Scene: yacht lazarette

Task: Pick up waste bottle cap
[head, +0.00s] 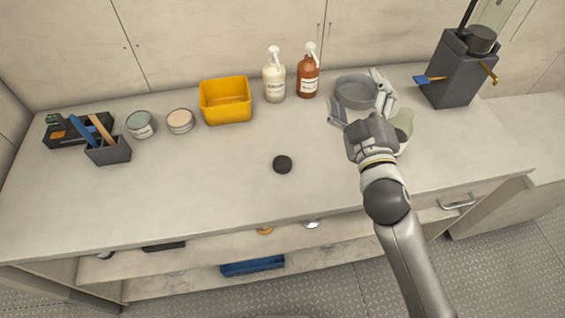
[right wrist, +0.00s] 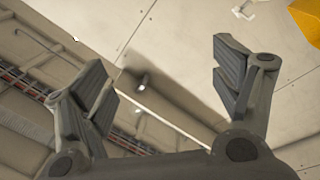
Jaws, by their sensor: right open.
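A small round black cap (head: 282,164) lies flat on the pale countertop (head: 225,185), near the middle of the head view. I take it to be the waste bottle cap. My right gripper (head: 358,97) is open, to the right of the cap and farther back, apart from it. A grey round container (head: 354,91) shows between its fingers in the head view; I cannot tell whether they touch it. In the right wrist view the open fingers (right wrist: 160,75) have nothing between them, and I cannot make out the cap. My left gripper is out of view.
A yellow bin (head: 226,101), a cream bottle (head: 274,78) and a brown bottle (head: 308,75) stand at the back. Two tins (head: 180,121) and a dark organizer (head: 70,132) are left. A dark grey holder (head: 458,70) stands right. The counter around the cap is clear.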

